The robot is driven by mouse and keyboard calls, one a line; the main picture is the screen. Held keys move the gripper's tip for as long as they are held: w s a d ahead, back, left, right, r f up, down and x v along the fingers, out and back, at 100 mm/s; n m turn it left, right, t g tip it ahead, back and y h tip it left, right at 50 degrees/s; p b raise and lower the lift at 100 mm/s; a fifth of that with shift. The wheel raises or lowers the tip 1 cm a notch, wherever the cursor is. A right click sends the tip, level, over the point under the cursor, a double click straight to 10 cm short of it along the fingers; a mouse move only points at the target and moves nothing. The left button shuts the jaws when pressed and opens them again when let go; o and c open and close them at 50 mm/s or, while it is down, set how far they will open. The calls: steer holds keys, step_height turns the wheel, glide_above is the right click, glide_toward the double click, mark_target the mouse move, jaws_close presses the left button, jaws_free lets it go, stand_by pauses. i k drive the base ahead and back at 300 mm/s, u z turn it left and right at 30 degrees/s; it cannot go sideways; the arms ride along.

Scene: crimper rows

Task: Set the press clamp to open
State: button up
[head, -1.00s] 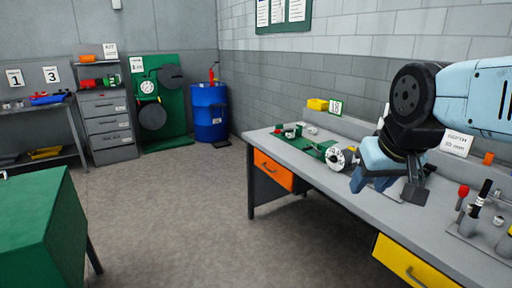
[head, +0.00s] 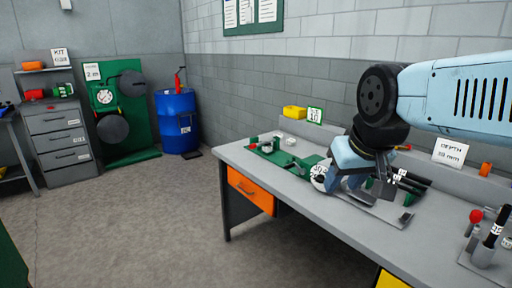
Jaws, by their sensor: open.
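I cannot tell for sure which fixture is the press clamp. A metal base plate with black-gripped levers (head: 412,182) lies on the grey bench just behind and to the right of my gripper, which hides part of it. Farther right stands another fixture with a red knob (head: 476,216) and a black-and-white upright handle (head: 496,228). My gripper (head: 362,188) is open, pointing down, low over the bench beside the black-gripped levers. Whether it touches anything I cannot tell. I see nothing between its fingers.
An orange drawer (head: 250,190) is under the bench. The floor at left is clear.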

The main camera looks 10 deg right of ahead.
mark_target(267, 143)
steer(key=u, duration=0.05)
steer(key=k, duration=0.4)
steer(key=u, duration=0.8)
steer(key=i, duration=1.4)
steer(key=z, duration=0.5)
